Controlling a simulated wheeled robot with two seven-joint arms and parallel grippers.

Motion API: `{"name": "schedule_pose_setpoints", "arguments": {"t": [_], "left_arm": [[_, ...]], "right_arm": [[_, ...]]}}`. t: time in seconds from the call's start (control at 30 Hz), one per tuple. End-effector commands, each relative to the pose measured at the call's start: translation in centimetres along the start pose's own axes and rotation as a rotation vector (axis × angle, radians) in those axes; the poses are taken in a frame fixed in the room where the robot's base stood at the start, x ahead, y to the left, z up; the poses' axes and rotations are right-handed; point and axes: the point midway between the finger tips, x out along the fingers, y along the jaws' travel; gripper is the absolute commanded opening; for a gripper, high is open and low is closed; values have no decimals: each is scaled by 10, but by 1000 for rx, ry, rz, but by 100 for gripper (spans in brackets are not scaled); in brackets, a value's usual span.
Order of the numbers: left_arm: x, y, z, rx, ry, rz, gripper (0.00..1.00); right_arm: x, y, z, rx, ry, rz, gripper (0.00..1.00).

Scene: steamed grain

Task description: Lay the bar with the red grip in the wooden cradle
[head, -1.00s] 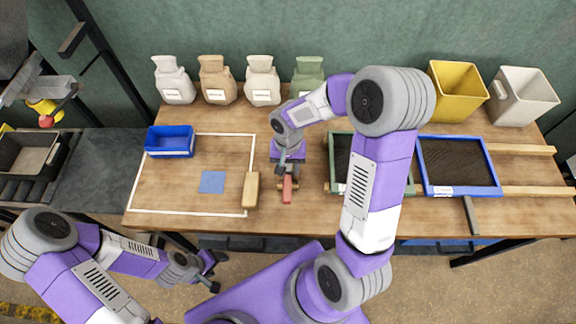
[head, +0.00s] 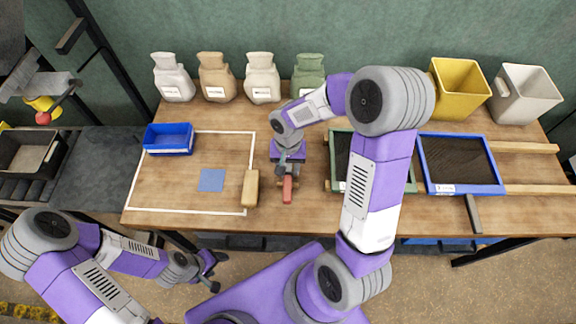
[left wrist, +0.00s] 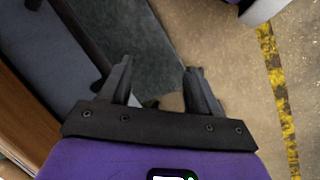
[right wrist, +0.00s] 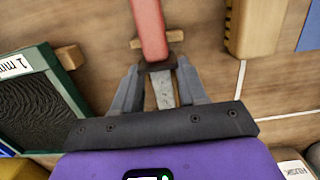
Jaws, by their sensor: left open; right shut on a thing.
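The bar's red grip (head: 287,190) points toward the table's front edge; the red grip also shows in the right wrist view (right wrist: 149,25). My right gripper (head: 287,170) is shut on the bar's grey metal part (right wrist: 163,90), just behind the grip. A small wooden piece of the cradle (right wrist: 175,36) shows on both sides under the red grip. Whether the bar touches it I cannot tell, and the rest of the cradle is hidden by gripper and bar. My left gripper (head: 212,271) is open and empty, off the table over the floor; its fingers show in the left wrist view (left wrist: 160,75).
A wooden block (head: 250,188) lies just left of the bar. A green-framed tray (head: 338,186) stands to the right, partly behind my right arm, with a blue-framed tray (head: 470,190) beyond. A blue bin (head: 168,140) and blue square (head: 211,180) are left. Several sacks stand behind.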

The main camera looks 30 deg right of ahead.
Motion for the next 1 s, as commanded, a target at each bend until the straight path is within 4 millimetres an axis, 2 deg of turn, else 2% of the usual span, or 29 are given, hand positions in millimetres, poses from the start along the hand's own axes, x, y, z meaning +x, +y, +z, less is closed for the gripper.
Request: {"name": "schedule_pose_setpoints", "arguments": {"t": [0.27,0.3,0.47,0.77,0.87,1.0], "left_arm": [[8,-3,0,0,0,0,62],[7,-3,0,0,0,0,62],[7,-2,0,0,0,0,62],[6,-2,0,0,0,0,62],[4,-2,0,0,0,0,62],[-3,1,0,0,0,0,62]], "right_arm": [[9,0,-1,0,1,-1,0],[8,0,-1,0,1,-1,45],[7,0,-1,0,1,0,70],[7,0,0,0,-1,0,72],[-2,0,-1,1,1,-1,72],[-26,0,-1,1,4,-2,72]]}}
